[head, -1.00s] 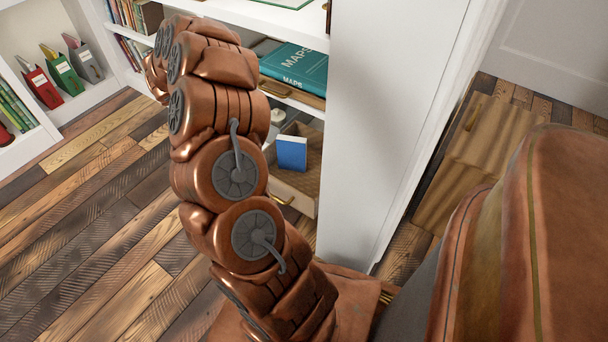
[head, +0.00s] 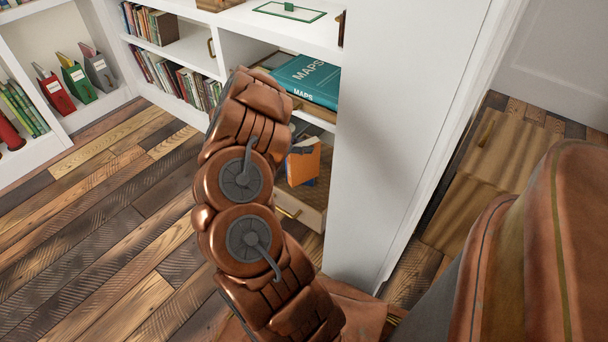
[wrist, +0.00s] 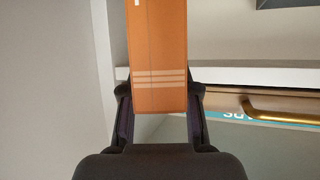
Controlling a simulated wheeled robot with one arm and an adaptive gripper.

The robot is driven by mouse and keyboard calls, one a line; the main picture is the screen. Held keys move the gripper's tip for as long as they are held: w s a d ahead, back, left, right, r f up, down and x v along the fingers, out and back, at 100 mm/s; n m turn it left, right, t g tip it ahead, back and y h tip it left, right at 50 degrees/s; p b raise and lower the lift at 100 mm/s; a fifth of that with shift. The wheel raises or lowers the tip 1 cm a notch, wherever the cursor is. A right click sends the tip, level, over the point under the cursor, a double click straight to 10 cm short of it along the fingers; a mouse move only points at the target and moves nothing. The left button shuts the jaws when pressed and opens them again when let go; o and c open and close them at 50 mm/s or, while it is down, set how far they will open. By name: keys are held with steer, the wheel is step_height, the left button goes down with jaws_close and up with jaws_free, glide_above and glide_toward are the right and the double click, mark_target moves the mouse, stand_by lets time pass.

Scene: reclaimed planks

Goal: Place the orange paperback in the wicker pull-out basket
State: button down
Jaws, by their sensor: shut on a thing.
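The orange paperback (head: 304,164) is held upright and a little tilted at the open shelf bay. It fills the upper middle of the wrist view (wrist: 158,60), with pale stripes across its lower part. My gripper (wrist: 160,98) is shut on it, one dark finger at each side; in the head view, my arm hides most of the gripper. The pull-out basket (head: 302,211), with a brass handle on its front, is in the lower bay, below and behind the paperback. A blue book (head: 310,183) shows only as a sliver behind the paperback. I cannot tell whether the paperback touches the basket.
A teal MAPS book (head: 306,78) lies on the shelf above. A white side panel (head: 385,130) stands close on the right. Red, green and grey file holders (head: 77,82) stand at the left. The plank floor (head: 90,230) is clear.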

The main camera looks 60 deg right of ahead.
mark_target(303, 169)
step_height(303, 169, down, 11)
steer(key=b, duration=0.4)
steer(key=shift+r, duration=0.15)
steer(key=c, duration=0.8)
jaws_free()
steer(key=shift+c, duration=0.2)
